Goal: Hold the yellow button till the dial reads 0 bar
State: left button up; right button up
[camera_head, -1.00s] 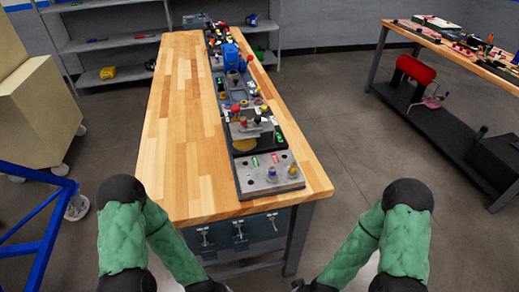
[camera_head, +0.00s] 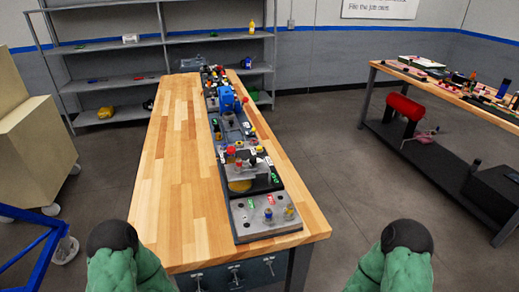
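A row of fixtures runs along the right side of the wooden workbench. The nearest is a grey plate (camera_head: 247,222) with green and red labels and small knobs. One knob on it has a yellowish part (camera_head: 289,210); I cannot tell whether it is the yellow button. Behind it a dark fixture (camera_head: 262,186) carries red and black knobs and a yellow disc (camera_head: 240,185). I cannot make out a dial or any reading. My two green-sleeved arms show only at the bottom edge, and both grippers are out of the picture.
The left half of the workbench (camera_head: 172,170) is bare. Grey shelves (camera_head: 165,62) stand behind it. A second bench (camera_head: 440,84), crowded with items, is at the right, with a red cylinder (camera_head: 404,107) below. Cardboard-coloured boxes (camera_head: 38,150) and a blue frame stand at the left.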

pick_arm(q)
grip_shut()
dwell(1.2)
